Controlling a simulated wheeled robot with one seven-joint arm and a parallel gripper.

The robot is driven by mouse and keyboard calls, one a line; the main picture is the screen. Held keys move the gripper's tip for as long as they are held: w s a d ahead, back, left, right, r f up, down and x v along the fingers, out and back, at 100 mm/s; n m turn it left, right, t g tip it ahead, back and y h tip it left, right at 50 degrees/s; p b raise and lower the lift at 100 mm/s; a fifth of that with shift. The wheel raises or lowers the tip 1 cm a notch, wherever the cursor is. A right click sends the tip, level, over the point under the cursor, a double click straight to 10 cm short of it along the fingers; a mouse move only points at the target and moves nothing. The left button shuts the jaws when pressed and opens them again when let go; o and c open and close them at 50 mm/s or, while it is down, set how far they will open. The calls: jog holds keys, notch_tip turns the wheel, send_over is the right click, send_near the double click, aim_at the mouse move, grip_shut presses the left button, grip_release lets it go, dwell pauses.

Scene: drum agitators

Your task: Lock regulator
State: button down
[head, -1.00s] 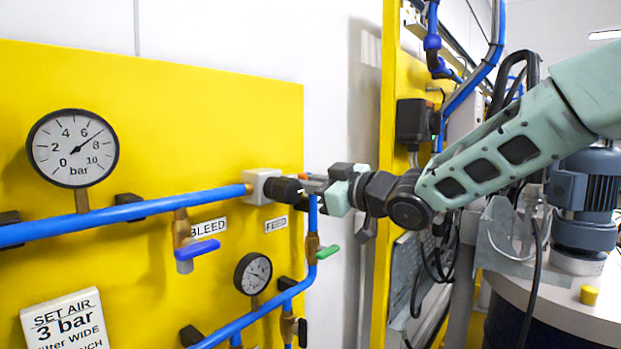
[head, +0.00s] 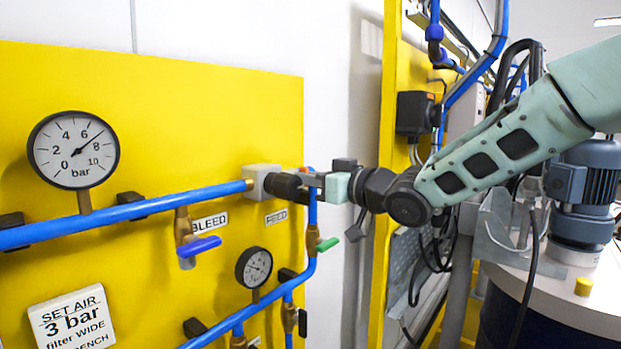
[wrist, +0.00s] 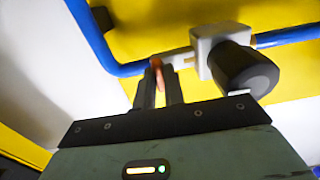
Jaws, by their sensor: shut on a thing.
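The regulator is a grey block (head: 258,182) on the yellow panel, at the right end of the upper blue pipe. Its black knob (head: 286,187) points to the right. In the wrist view, the knob (wrist: 245,70) sits right of my fingers and apart from them. A light grey bar (wrist: 178,54) reaches left from the block. My gripper (wrist: 158,82) is shut on a small orange-red tab (wrist: 158,66) at this bar's left end. In the head view, my gripper (head: 313,180) is beside the knob's outer end, and the tab is mostly hidden.
The large gauge (head: 73,150) reads about 7 bar. Below the pipe are a blue-handled bleed valve (head: 198,246), a green-handled feed valve (head: 326,244), a small gauge (head: 254,267) and a sign (head: 71,320) saying set air 3 bar. A drum motor (head: 585,195) stands right.

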jog(key=shift+f, duration=0.1)
jog(key=c, duration=1.5)
grip_release()
jog(key=shift+d, duration=0.1)
jog(key=b+v, duration=0.5)
jog(key=v, duration=1.2)
jog(key=shift+s+d, duration=0.1)
jog(key=shift+s, duration=0.05)
